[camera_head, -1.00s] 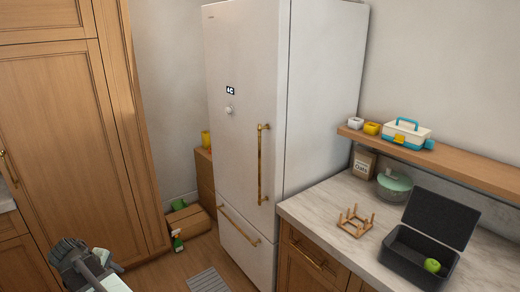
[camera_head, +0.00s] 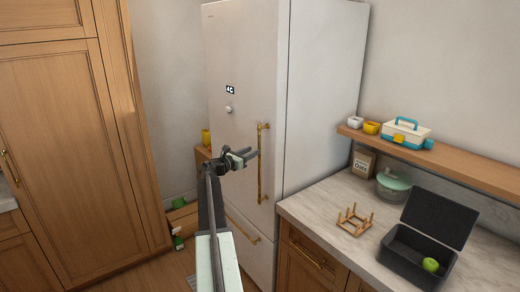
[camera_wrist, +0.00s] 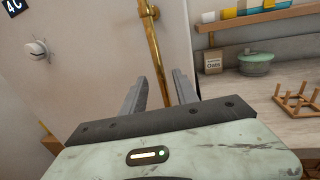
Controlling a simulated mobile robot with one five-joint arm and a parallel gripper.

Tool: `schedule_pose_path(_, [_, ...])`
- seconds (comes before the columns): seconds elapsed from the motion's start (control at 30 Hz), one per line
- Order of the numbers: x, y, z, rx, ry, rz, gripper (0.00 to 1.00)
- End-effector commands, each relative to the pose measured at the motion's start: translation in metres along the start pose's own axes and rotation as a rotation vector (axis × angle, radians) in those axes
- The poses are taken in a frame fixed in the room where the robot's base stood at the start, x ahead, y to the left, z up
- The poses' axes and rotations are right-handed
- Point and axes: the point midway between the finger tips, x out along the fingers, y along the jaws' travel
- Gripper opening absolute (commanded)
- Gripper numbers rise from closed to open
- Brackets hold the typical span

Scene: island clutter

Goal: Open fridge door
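The white fridge (camera_head: 245,60) stands in the middle of the head view, its door closed. A long vertical brass handle (camera_head: 263,165) runs along the right side of the upper door. A horizontal brass handle (camera_head: 240,227) is on the drawer below. My gripper (camera_head: 251,156) is raised in front of the door, just left of the vertical handle in the head view. The vertical handle (camera_wrist: 157,45) shows beyond the fingertips. I cannot tell the exact gap to it.
A marble counter (camera_head: 320,206) right of the fridge holds a wooden rack (camera_head: 354,221), a green-lidded pot (camera_head: 393,184) and an open dark box (camera_head: 415,255) with a green apple. A tall wooden cabinet (camera_head: 70,130) stands left.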

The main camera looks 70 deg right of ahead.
Motion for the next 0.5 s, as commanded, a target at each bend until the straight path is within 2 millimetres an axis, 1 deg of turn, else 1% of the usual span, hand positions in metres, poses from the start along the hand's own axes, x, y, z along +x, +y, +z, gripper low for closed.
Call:
schedule_pose_path(0.03, [0.01,0.001,0.0,0.001,0.0,-0.002,0.36])
schedule_pose_path(0.2, [0.043,0.001,0.0,0.002,0.001,-0.003,0.36])
schedule_pose_path(0.3, [0.057,0.001,0.0,0.002,0.001,-0.002,0.36])
schedule_pose_path(0.4, [0.062,0.0,0.0,0.002,0.001,-0.001,0.36])
schedule_pose_path(0.5, [0.061,0.0,0.0,0.003,0.001,-0.001,0.36])
